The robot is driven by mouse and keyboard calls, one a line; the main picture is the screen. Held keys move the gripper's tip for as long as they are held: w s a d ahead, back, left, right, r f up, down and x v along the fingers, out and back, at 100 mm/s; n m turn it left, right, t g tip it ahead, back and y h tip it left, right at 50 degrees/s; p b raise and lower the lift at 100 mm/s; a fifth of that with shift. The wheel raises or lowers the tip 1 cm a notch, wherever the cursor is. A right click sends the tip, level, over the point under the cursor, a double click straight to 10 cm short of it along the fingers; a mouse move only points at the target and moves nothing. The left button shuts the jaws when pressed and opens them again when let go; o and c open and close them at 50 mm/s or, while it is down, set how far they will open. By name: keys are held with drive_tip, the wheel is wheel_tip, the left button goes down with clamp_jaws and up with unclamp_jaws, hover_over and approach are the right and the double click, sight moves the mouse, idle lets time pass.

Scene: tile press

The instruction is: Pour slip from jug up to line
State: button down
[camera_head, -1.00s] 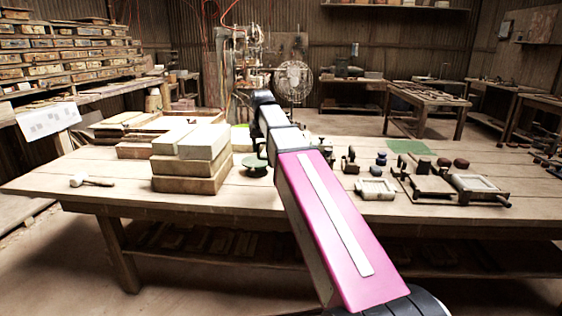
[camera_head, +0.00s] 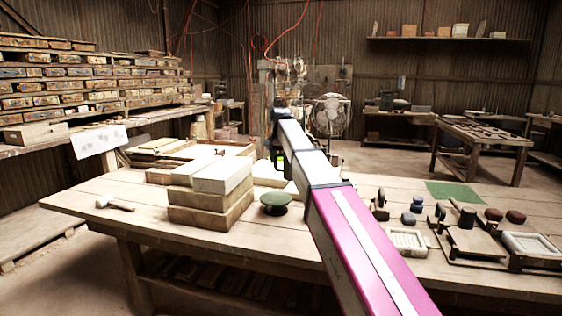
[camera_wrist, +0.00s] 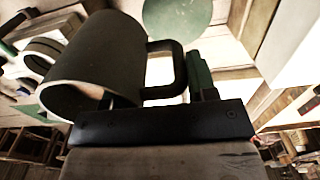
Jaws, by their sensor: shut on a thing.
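A dark jug (camera_wrist: 103,62) with a pale rim and a loop handle fills the upper left of the wrist view. Its mouth faces the lower left of that picture; I cannot tell its true tilt, and no slip shows inside. My gripper (camera_wrist: 165,97) is shut on the jug at its handle side. In the head view my gripper (camera_head: 279,157) is small and partly hidden by my arm, above the workbench. A round green wheel (camera_head: 275,201) stands on the bench near it and also shows in the wrist view (camera_wrist: 178,18). No fill line is visible.
Stacked pale blocks (camera_head: 211,196) stand left of the wheel. A mallet (camera_head: 114,203) lies at the bench's left end. Presses, small pots and a white-framed mould (camera_head: 407,241) crowd the right side. A green mat (camera_head: 456,192) lies behind them. The front left of the bench (camera_head: 150,222) is clear.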

drive_tip(key=shift+s+d+r+t+y, duration=0.1)
drive_tip(key=shift+s+d+t+y, duration=0.1)
drive_tip(key=shift+d+y, duration=0.45)
drive_tip(key=shift+s+d+r+t+y, duration=0.15)
drive_tip(key=shift+s+d+y, duration=0.2)
drive_tip(key=shift+d, duration=0.55)
drive_tip(key=shift+s+d+r+t+y, duration=0.1)
drive_tip(key=shift+d+t+y, duration=0.05)
drive_tip(key=shift+d+y, duration=0.55)
drive_tip(key=y, duration=0.2)
drive_tip(key=shift+s+d+r+t+y, duration=0.15)
drive_tip(key=shift+d+r+t+y, duration=0.15)
drive_tip(key=shift+r, duration=0.05)
drive_tip(key=shift+a+r, duration=0.1)
drive_tip(key=shift+d+r+y, duration=0.25)
drive_tip(key=shift+d+y, duration=0.05)
drive_tip(key=shift+d, duration=0.1)
drive_tip(key=shift+s+d+r+t+y, duration=0.1)
drive_tip(key=shift+d+r+t+y, duration=0.2)
drive_tip(key=shift+r+y, duration=0.45)
drive_tip(key=shift+s+d+r+t+y, duration=0.1)
drive_tip(key=shift+d+r+t+y, duration=0.1)
drive_tip(key=shift+d+r+y, duration=0.35)
idle(3.4)
